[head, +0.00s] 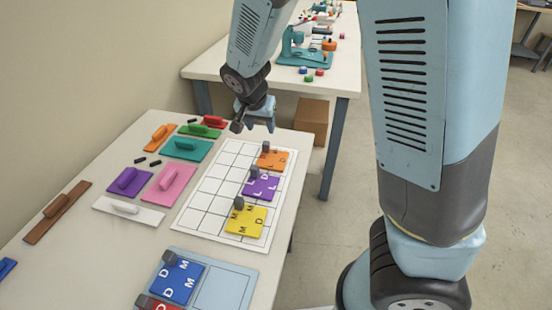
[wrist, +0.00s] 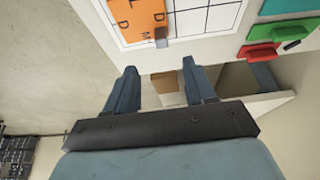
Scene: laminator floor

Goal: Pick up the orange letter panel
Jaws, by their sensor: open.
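The orange letter panel (head: 273,162) lies flat at the back right of a white grid sheet (head: 202,195). It has dark letters and a small grey block (head: 266,147) standing on its far edge. In the wrist view the orange panel (wrist: 137,14) is at the top, cut off by the frame edge, with its grey block (wrist: 161,36) nearest my fingers. My gripper (head: 253,125) is open and empty, just beyond the panel in the head view and apart from it. In the wrist view my gripper (wrist: 158,70) has its fingers spread below the grey block.
A purple panel (head: 262,188) and a yellow panel (head: 246,222) lie in front of the orange one. Several handled panels, including a teal one (head: 187,149) and a pink one (head: 168,186), lie left of the sheet. A blue tray (head: 222,290) is in front. A cardboard box (head: 311,118) stands behind the table.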

